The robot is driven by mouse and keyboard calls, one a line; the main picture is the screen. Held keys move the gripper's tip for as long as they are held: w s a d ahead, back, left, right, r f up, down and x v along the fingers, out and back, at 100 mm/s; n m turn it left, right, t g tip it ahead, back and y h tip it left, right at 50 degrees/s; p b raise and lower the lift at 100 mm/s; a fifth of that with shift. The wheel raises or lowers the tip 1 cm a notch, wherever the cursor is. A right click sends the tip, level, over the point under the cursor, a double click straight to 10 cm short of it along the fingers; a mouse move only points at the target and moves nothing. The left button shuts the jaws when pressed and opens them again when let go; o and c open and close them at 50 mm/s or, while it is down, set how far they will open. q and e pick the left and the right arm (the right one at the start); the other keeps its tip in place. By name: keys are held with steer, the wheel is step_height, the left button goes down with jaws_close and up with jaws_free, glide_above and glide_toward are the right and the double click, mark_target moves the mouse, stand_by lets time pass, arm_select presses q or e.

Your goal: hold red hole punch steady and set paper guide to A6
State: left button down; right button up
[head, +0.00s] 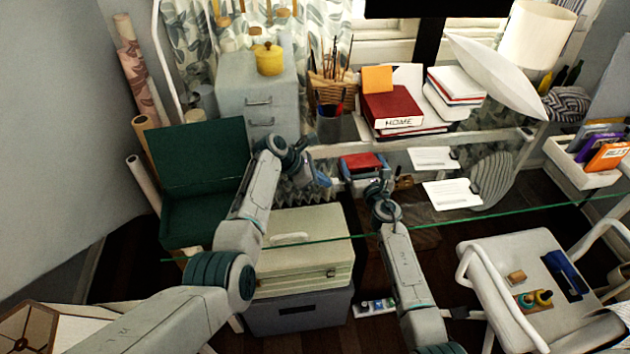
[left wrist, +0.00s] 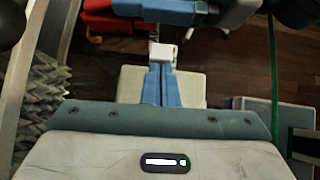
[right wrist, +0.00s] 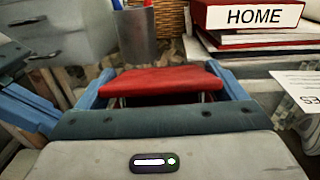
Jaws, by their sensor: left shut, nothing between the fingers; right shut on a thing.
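The red hole punch (head: 362,161) stands on the glass desk. In the right wrist view its red top (right wrist: 160,80) lies between the two blue fingers of my right gripper (right wrist: 165,85), which is shut on it. In the left wrist view part of its red body (left wrist: 105,6) shows at the top left. My left gripper (head: 325,181) is shut and empty, left of the punch. In the left wrist view, a small white piece with a red mark (left wrist: 163,52) sits at its fingertips (left wrist: 161,68); I cannot tell whether they touch. The paper guide's setting is not readable.
White cards (head: 452,194) lie on the glass right of the punch. A pen cup (head: 329,125) and a red HOME binder (head: 391,107) on a stack stand behind it. A cream case (head: 300,260) is below on the left, a white chair (head: 520,270) at the right.

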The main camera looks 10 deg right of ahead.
arm_select(q)
steer(key=shift+d+r, duration=0.1)
steer(key=shift+d, duration=0.1)
arm_select(e)
steer(key=shift+a, duration=0.2)
steer(key=shift+d, duration=0.1)
arm_select(q)
steer(key=v, duration=1)
steer(key=shift+a, duration=0.2)
arm_select(e)
steer(key=o, duration=1)
steer(key=shift+s, duration=0.2)
